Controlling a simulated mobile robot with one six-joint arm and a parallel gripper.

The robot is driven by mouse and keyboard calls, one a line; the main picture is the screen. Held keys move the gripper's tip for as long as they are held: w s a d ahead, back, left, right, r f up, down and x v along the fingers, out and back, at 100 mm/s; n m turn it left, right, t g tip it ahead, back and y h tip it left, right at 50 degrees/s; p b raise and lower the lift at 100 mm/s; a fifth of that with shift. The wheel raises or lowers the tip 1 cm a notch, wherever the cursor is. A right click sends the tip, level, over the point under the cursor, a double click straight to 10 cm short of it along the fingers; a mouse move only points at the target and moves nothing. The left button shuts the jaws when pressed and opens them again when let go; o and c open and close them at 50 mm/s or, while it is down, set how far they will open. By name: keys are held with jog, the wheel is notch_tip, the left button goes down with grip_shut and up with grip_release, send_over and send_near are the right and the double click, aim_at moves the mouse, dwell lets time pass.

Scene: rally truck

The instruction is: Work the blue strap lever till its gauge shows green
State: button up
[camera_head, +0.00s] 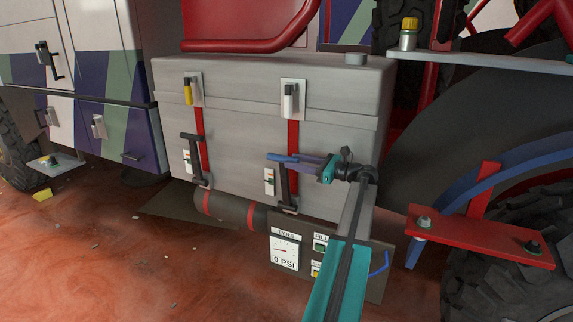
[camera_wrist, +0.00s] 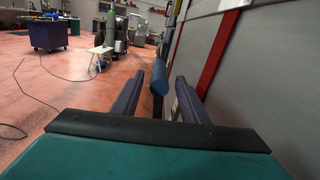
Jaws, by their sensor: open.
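The blue strap lever (camera_head: 276,156) sticks out at the lower front of the grey box, beside the right red strap (camera_head: 293,143). In the wrist view its round blue end (camera_wrist: 159,78) shows between my two purple fingers. My gripper (camera_head: 303,162) is open at the lever, with its fingers on either side of the handle; it also shows in the wrist view (camera_wrist: 171,76). I cannot tell whether either finger touches it. The lever's gauge (camera_head: 269,181) is a small white plate below it, with coloured marks too small to read.
A second strap lever with a black handle (camera_head: 191,136) and its own gauge (camera_head: 187,160) is to the left. A tyre panel (camera_head: 285,252) is below. A red bracket (camera_head: 480,237) and a wheel stand at the right. Open red floor lies in front.

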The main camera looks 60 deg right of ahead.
jog(key=s+b, duration=0.1)
jog(key=s, duration=0.5)
jog(key=shift+s+d, duration=0.3)
jog(key=shift+s, duration=0.05)
